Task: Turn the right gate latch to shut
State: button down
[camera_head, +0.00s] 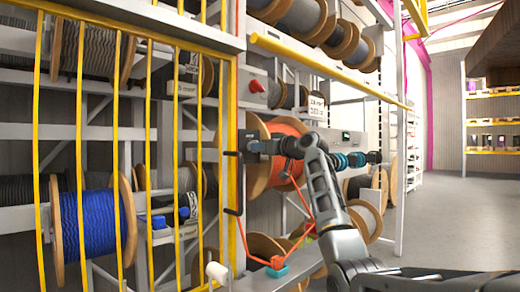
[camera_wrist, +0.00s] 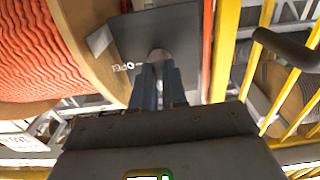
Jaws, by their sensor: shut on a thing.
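The yellow barred gate (camera_head: 116,120) fills the left of the head view, with a yellow upright at its right edge. My gripper (camera_head: 262,147) is at the gate's right side, in front of the orange reel (camera_head: 287,131). In the wrist view my gripper (camera_wrist: 159,74) points at a dark grey latch plate (camera_wrist: 185,32). Its two fingers are shut on the latch (camera_wrist: 160,54), a small rounded grey part. The lettering "OPEN" (camera_wrist: 127,66) shows left of the fingers. The fingers hide most of the latch, so I cannot tell its exact angle.
A dark handle (camera_wrist: 286,46) sticks out from the gate right of the fingers. A blue reel (camera_head: 92,222) stands behind the gate bars. A red knob (camera_head: 257,86) is above the gripper. A yellow rail (camera_head: 325,68) crosses above my arm. The floor (camera_head: 460,220) at the right is clear.

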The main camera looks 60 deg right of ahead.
jog(key=shift+f, duration=0.15)
jog(key=c, duration=1.2)
grip_release()
jog(key=shift+o, duration=0.2)
jog(key=v, duration=0.7)
jog(key=shift+s, duration=0.4)
